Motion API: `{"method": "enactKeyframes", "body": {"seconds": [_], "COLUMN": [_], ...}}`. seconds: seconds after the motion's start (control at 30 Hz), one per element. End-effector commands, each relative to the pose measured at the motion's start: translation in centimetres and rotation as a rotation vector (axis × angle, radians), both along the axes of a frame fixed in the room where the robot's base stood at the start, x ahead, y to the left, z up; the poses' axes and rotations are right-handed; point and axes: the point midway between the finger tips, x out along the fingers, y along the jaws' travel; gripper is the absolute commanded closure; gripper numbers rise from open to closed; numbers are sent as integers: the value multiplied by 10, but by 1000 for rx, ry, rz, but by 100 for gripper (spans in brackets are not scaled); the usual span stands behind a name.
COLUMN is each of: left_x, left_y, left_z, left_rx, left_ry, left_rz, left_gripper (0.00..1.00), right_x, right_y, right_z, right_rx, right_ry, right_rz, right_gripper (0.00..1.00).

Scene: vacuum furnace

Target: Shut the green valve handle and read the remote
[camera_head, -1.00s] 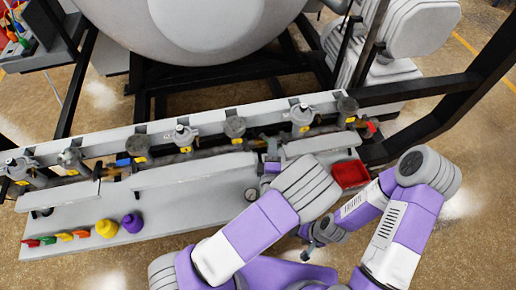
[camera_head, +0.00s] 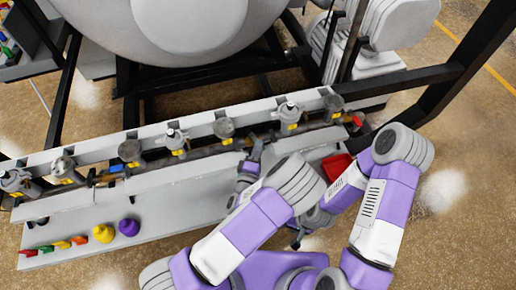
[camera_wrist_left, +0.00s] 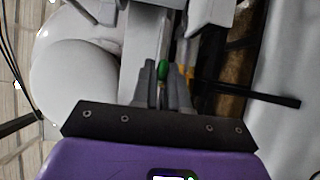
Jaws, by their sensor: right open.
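The finger gap is narrow, but I cannot tell whether the fingers press on the handle. In the head view my left gripper (camera_head: 256,147) reaches the pipe line behind the bench, and the handle is not visible there. My right gripper (camera_head: 297,244) is open and low, in front of the bench, apart from the valves. I cannot make out a remote in either view.
A row of grey valves (camera_head: 176,141) stands along the pipe. A grey bench (camera_head: 180,205) carries small coloured pieces and yellow (camera_head: 103,233) and purple (camera_head: 129,227) knobs at the left. A red tray (camera_head: 336,168) is at the right. A black frame (camera_head: 440,105) stands beyond it.

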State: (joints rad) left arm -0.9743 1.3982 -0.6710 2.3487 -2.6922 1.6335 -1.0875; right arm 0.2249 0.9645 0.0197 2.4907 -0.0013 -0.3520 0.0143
Motion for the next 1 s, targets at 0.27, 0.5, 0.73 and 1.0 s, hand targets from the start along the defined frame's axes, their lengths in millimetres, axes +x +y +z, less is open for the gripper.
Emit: {"method": "enactKeyframes", "body": {"seconds": [0.27,0.5,0.73,1.0], "left_x": [0,-6,-42,-72], "left_y": [-1,0,8,14], "left_z": [0,0,-1,-1], "left_rx": [-1,0,3,0], "left_ry": [0,1,4,2], "left_rz": [-2,-1,-2,-2], "left_gripper": [65,65,65,65], "right_x": [0,0,0,0], "right_y": [0,0,0,0], "right_z": [0,1,3,4], "right_rx": [0,0,0,0], "right_ry": [0,0,0,0], "right_rz": [0,0,0,0], "right_gripper": [51,51,51,51]}}
